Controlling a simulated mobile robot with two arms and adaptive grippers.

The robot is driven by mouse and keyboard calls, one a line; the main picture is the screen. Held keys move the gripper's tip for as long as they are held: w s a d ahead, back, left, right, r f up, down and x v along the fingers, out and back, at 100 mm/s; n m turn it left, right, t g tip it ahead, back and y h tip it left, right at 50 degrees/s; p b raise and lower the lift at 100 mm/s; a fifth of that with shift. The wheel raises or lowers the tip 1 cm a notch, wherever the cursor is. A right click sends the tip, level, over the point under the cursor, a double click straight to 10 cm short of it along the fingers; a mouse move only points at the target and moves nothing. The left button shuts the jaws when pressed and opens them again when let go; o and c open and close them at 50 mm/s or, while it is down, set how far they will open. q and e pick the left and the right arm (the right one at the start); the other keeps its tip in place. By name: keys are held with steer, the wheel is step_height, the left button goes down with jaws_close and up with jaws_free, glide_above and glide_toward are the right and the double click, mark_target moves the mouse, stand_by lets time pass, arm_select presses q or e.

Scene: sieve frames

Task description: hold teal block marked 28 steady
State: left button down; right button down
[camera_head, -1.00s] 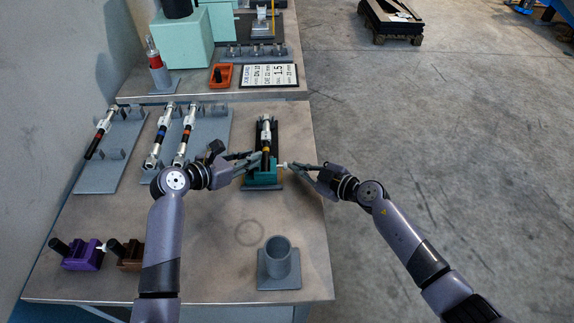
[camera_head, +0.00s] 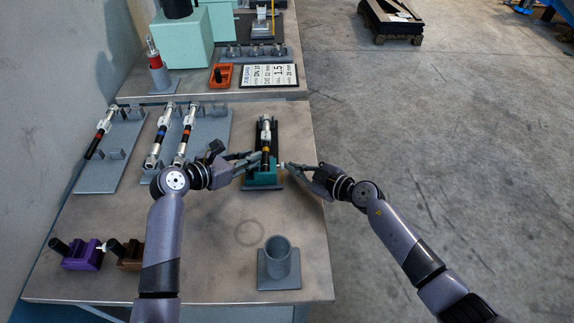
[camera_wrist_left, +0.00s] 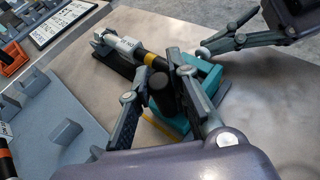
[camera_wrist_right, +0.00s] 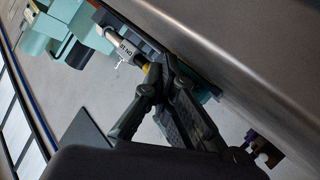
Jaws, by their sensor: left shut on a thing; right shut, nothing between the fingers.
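The teal block (camera_head: 264,179) sits at the near end of a dark rail on the bench, its number not readable. It also shows in the left wrist view (camera_wrist_left: 207,76), with a black knob (camera_wrist_left: 163,94) on it. A silver and black tool with a yellow band (camera_head: 266,136) lies along the rail, its near end at the block. My left gripper (camera_head: 258,161) is shut on the teal block, its fingers either side of the knob. My right gripper (camera_head: 285,166) is shut and empty at the block's right side, its tip close to a small white knob; contact is unclear.
Grey racks with similar tools (camera_head: 112,150) (camera_head: 181,138) stand left. Purple (camera_head: 82,257) and brown (camera_head: 128,262) blocks sit at the near left. A grey cup holder (camera_head: 279,268) stands at the near right. An orange block (camera_head: 220,76) and a sign (camera_head: 269,75) are behind.

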arm_select(q)
steer(key=shift+d, duration=0.1)
arm_select(e)
steer(key=shift+d, duration=1.05)
steer(key=shift+d, duration=0.1)
steer(key=d, duration=0.5)
steer(key=shift+w, duration=0.2)
steer(key=shift+a, duration=0.1)
stand_by(0.8)
arm_select(q)
steer(key=c, duration=1.4)
jaws_free()
